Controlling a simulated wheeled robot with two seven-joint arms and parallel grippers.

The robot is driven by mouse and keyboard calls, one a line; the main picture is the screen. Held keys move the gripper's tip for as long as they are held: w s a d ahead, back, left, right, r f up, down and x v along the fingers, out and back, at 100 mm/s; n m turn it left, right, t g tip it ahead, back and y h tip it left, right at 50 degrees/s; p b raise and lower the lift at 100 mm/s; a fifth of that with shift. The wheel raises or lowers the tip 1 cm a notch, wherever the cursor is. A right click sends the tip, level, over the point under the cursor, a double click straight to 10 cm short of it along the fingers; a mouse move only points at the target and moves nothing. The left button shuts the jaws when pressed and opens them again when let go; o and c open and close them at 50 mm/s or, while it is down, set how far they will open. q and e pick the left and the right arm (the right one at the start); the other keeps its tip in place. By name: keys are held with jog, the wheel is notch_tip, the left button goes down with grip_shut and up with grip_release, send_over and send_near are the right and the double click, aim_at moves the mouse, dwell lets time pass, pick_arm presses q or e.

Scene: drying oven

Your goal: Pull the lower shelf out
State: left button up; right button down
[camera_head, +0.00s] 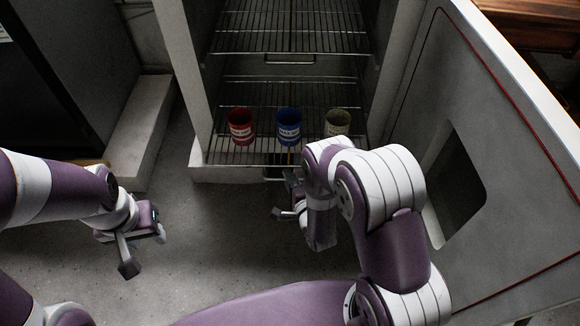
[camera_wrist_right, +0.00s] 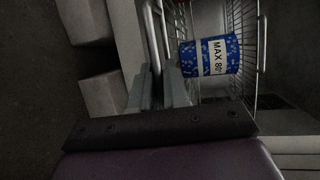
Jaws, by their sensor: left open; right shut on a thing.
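My left gripper (camera_head: 144,252) is open and empty over the floor, left of the oven front.
The upper wire shelf (camera_head: 290,43) is empty, with a handle at its front. The oven door (camera_head: 480,130) stands open on the right, close to my right arm. A pale block (camera_head: 140,125) stands left of the oven. The floor in front is clear.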

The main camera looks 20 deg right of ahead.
jog(key=shift+s+a, duration=0.2)
jog(key=shift+s, duration=0.5)
jog(key=shift+s+a, duration=0.2)
jog(key=shift+s, duration=0.45)
jog(key=c, duration=1.2)
grip_release()
jog(key=shift+p, duration=0.3)
jog(key=p+v, duration=0.4)
jog(key=v, duration=0.8)
jog(key=shift+s, duration=0.35)
